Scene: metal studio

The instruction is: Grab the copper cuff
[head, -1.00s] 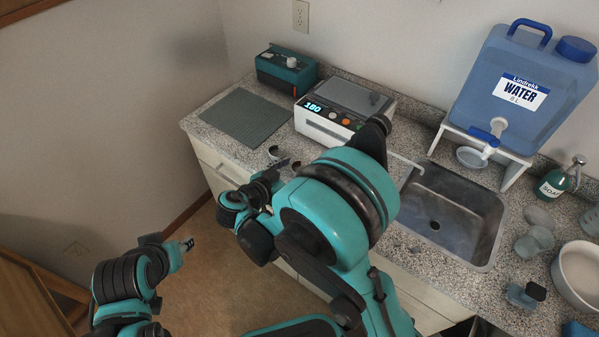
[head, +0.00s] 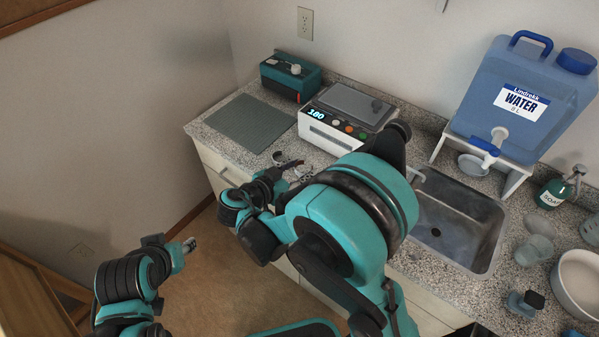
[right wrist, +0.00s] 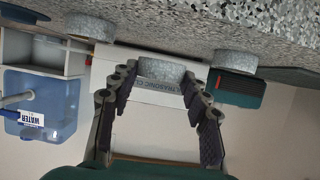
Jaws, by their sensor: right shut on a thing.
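My right gripper (head: 292,164) is over the counter in front of the white device. In the right wrist view, which looks upside down, its fingers (right wrist: 160,80) are closed around a grey-looking cuff (right wrist: 162,70). Whether that cuff touches the counter is hard to tell. Two other cuffs stand on the counter, one on the left (right wrist: 90,28) and one on the right (right wrist: 235,60). All look pale grey there, so I cannot tell which is copper. In the head view one cuff (head: 278,158) shows left of the gripper and another (head: 304,172) right. My left gripper (head: 189,245) hangs low, away from the counter.
Behind stand the white device (head: 328,136) with a lit display, a teal box (head: 290,74) and a grey mat (head: 248,122). To the right are the sink (head: 450,225), the water container (head: 520,95) on its stand, a soap bottle (head: 555,192) and a white bowl (head: 580,282).

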